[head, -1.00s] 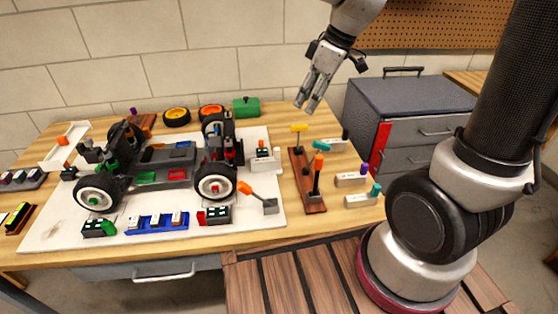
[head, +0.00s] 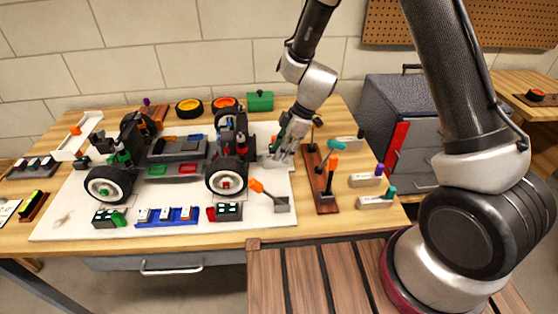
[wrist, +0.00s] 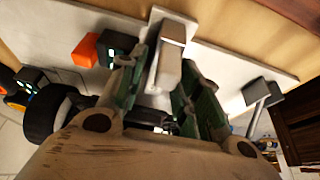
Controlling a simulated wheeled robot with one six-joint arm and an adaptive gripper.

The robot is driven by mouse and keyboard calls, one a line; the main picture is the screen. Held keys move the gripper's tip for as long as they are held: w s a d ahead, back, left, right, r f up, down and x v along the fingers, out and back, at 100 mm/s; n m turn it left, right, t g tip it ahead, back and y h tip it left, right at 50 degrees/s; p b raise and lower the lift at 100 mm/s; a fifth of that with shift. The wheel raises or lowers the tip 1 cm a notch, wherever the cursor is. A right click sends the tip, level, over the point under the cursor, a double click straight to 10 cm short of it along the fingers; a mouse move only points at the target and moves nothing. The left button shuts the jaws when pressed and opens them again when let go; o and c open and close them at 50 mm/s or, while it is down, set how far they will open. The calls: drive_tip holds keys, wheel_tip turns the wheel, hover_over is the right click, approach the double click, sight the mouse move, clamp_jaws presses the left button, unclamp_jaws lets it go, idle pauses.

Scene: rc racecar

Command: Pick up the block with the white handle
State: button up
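A pale white-grey handle-like piece (wrist: 170,58) stands out on a white base in the wrist view, between my two fingers. A dark block with light dots (wrist: 114,46) and an orange piece (wrist: 86,51) are just left of it. In the head view my gripper (head: 280,153) points down at the right side of the white board, beside the car, and mostly hides this piece. My gripper also shows in the wrist view (wrist: 162,92), with its green-padded fingers apart on either side of the handle. Contact cannot be made out.
The car chassis (head: 178,150) is close on the left. A brown rack (head: 325,192) with upright coloured-handled tools stands close on the right. A grey piece with an orange handle (head: 275,200) lies in front. A green box (head: 260,101) is behind.

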drive_tip(key=shift+x, duration=0.85)
clamp_jaws()
